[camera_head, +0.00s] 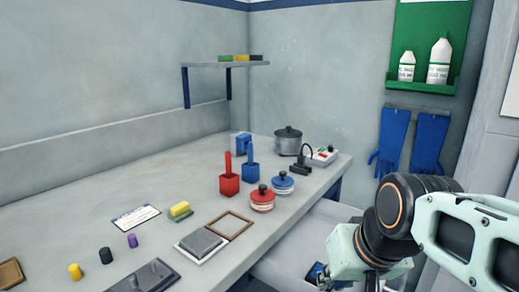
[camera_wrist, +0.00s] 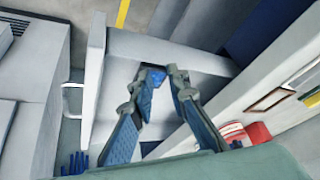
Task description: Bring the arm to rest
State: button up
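My arm reaches in from the right in the head view, with a dark joint and pale green links.
Blue gloves (camera_head: 392,140) hang below a green bottle shelf (camera_head: 425,82) on the right wall.

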jog(key=s+f+h+b, duration=0.1)
jog(key=s+f+b, duration=0.3)
jog(key=s+f, duration=0.1)
notch_tip(320, 180, up, 37)
jog(key=p, duration=3.7)
jog(key=shift+d, duration=0.3)
jog(key=shift+d+f, duration=0.1)
jog(key=shift+f, duration=0.1)
